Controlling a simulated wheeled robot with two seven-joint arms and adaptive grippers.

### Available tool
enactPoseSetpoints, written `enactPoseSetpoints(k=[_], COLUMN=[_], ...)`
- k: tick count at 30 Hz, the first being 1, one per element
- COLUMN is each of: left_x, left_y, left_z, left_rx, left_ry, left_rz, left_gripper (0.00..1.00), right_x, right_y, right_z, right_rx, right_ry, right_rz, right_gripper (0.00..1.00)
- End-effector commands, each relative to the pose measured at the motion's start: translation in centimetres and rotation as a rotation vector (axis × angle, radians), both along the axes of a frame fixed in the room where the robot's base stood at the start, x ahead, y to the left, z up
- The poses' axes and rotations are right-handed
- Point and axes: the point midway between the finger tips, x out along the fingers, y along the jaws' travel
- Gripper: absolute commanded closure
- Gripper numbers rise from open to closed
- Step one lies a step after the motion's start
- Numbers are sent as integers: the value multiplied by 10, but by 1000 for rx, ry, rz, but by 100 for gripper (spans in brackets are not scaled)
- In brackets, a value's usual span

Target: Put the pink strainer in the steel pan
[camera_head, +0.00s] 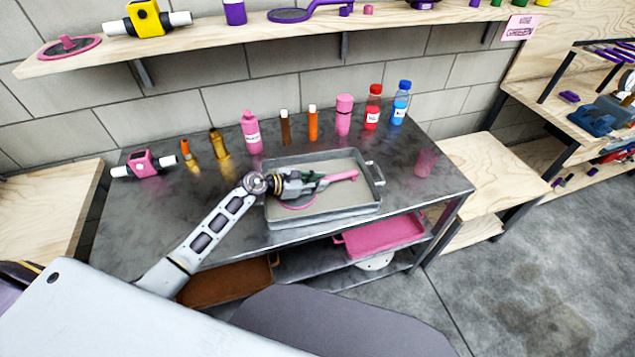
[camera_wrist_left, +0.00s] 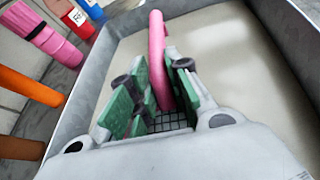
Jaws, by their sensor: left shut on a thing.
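The steel pan (camera_head: 331,217) is a grey rectangular tray on the metal table, with a handle at its right end. The pink strainer (camera_head: 342,177) is inside the pan's outline. Its handle points right and part of its round rim shows below my gripper. My left gripper (camera_head: 318,181) is over the pan and shut on the strainer's handle. In the left wrist view, the pink handle (camera_wrist_left: 158,60) runs between the green finger pads (camera_wrist_left: 155,95), with the pan's floor (camera_wrist_left: 225,50) behind. The strainer's mesh is mostly hidden by the gripper. I cannot tell whether the strainer touches the pan floor. My right gripper is not in view.
Several bottles stand behind the pan, including a pink bottle (camera_head: 251,133), a red bottle (camera_head: 373,108) and a blue bottle (camera_head: 401,103). A pink tray (camera_head: 385,237) is on the shelf below.

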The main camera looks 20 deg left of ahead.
Motion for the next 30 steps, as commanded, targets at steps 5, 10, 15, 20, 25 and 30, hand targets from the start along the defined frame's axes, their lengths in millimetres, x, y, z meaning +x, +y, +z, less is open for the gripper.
enactPoseSetpoints(k=[5,10,15,20,25,30], left_x=[0,0,0,0,0,0], left_y=[0,0,0,0,0,1], left_z=[1,-2,-1,-1,-1,1], left_rx=[0,0,0,0,0,1], left_ry=[0,0,0,0,0,1], left_rz=[0,0,0,0,0,0], left_gripper=[100,80,59,59,59,59], right_x=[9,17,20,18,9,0], right_y=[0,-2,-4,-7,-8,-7], right_z=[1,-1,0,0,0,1], right_rx=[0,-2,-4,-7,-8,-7], right_ry=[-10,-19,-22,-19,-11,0], right_rz=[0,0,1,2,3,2], right_gripper=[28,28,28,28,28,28])
